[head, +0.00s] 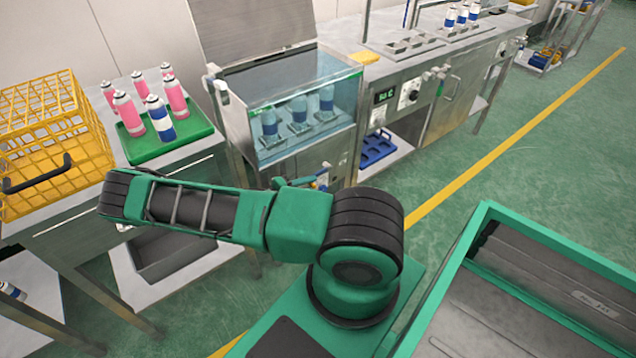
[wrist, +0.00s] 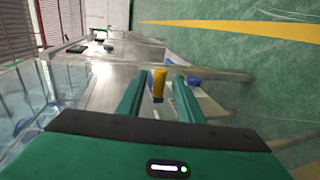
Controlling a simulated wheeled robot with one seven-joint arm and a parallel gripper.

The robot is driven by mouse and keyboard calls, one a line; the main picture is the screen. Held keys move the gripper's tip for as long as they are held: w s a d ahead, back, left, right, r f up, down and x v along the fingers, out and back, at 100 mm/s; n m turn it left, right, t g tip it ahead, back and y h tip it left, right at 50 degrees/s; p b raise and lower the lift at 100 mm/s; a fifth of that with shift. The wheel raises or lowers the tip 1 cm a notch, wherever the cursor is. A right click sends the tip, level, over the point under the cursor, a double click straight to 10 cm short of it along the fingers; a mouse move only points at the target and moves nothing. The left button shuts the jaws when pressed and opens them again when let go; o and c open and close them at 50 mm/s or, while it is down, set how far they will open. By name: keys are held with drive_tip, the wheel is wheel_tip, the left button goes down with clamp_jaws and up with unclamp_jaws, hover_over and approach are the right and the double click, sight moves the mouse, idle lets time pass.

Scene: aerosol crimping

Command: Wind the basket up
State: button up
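A glass-sided water bath (head: 342,88) stands at the centre of the head view. Several blue-and-white cans (head: 299,110) sit low inside it in grey holders that look like the basket (head: 303,130). A small yellow handle (wrist: 159,84) shows between the two green fingers in the wrist view; a bit of yellow also shows at the bath's front in the head view. My gripper (wrist: 158,98) is open, with a visible gap between each finger and the handle. In the head view my gripper (head: 318,183) is at the bath's lower front. The handle's mounting is hidden.
A yellow wire crate (head: 45,115) and a green tray (head: 190,128) with pink and blue cans stand on the left table. A steel bench with a control panel (head: 384,96) adjoins the bath on the right. Open green floor (head: 480,190) lies in front.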

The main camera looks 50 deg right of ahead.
drive_tip(key=x, duration=0.5)
drive_tip(key=shift+d+f, duration=0.1)
drive_tip(key=shift+d, duration=0.2)
clamp_jaws()
